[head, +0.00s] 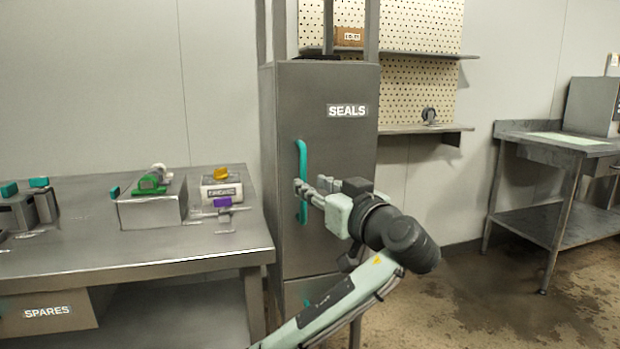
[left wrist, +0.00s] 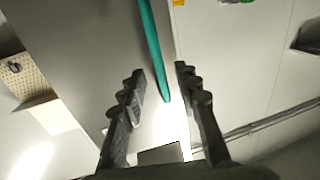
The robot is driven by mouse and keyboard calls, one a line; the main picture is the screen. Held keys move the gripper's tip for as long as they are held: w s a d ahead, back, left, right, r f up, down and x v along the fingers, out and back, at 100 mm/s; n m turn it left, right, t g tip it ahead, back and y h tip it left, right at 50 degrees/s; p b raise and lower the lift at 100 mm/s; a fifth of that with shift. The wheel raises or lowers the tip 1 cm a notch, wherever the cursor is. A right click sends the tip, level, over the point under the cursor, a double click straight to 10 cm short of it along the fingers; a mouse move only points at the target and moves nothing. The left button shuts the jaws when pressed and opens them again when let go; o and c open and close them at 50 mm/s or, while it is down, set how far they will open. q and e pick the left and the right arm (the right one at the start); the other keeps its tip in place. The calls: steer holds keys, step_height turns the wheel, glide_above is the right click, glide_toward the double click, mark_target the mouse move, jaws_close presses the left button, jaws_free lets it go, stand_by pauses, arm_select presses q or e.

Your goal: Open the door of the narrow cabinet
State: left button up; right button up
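The narrow grey cabinet (head: 340,150) stands in the middle of the head view, labelled SEALS, and its door looks shut. A vertical teal handle (head: 302,158) is on the left side of the door. My left gripper (head: 306,187) is at the lower half of the handle, with its fingertips partly covering it. In the left wrist view the handle (left wrist: 152,45) runs down to an end between the two spread fingers (left wrist: 158,72). The fingers are apart and do not close on it; whether one touches it I cannot tell. My right gripper is not in view.
A steel bench (head: 130,261) with several small parts and a SPARES bin (head: 47,312) stands left of the cabinet. A shelf (head: 425,129) hangs on the wall at right. Another steel table (head: 535,140) stands far right, with open floor before it.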

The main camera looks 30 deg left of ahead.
mark_target(305, 180)
arm_select(q)
steer(key=x, duration=0.4)
steer(key=shift+w+a, duration=0.4)
steer(key=shift+a, duration=0.15)
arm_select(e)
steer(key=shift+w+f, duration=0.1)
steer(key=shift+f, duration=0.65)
arm_select(q)
jaws_close()
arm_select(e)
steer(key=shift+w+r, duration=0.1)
